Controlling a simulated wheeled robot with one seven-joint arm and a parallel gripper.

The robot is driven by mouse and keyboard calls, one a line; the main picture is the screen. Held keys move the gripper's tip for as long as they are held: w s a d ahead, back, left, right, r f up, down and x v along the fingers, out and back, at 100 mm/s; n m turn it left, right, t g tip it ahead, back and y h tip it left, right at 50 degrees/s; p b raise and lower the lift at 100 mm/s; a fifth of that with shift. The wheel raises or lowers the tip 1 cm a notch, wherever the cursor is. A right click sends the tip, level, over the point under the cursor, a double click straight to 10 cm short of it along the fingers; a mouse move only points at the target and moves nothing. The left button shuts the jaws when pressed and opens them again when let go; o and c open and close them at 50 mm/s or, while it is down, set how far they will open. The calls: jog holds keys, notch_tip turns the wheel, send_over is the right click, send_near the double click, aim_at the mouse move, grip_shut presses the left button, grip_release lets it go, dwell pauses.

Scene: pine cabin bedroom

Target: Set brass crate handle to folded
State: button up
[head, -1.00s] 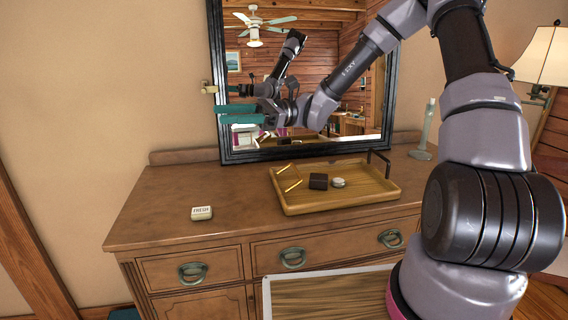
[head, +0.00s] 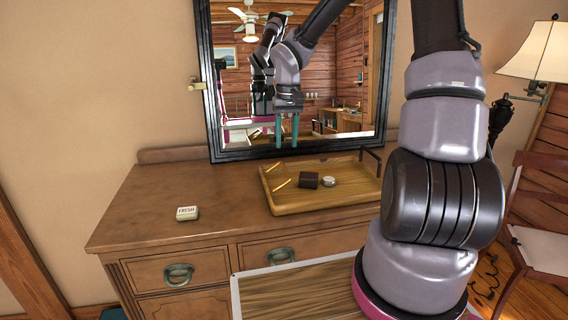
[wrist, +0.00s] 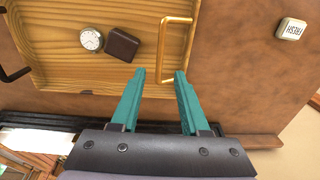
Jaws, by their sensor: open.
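The crate is a shallow wooden tray (head: 310,202) on the dresser. Its brass handle (wrist: 163,42) is a U-shaped bar at one end, the left end in the head view (head: 283,183). How far the handle is raised is hard to tell. A dark handle (head: 371,154) stands up at the other end. My gripper (head: 287,142) points down above the tray's back left part in the head view. In the wrist view its teal fingers (wrist: 160,76) are open and empty, with the near end of the brass handle appearing between their tips. I see no clear contact.
A dark brown box (head: 308,180) and a small round clock (wrist: 91,39) lie in the tray. A white "FRESH" block (head: 187,213) sits on the dresser (head: 135,205) to the left, with bare top around it. A black-framed mirror (head: 205,90) stands close behind the tray.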

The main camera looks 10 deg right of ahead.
aim_at(285, 168)
notch_tip(285, 168, down, 8)
jog(key=shift+a, duration=0.15)
jog(key=shift+c, duration=0.3)
grip_shut()
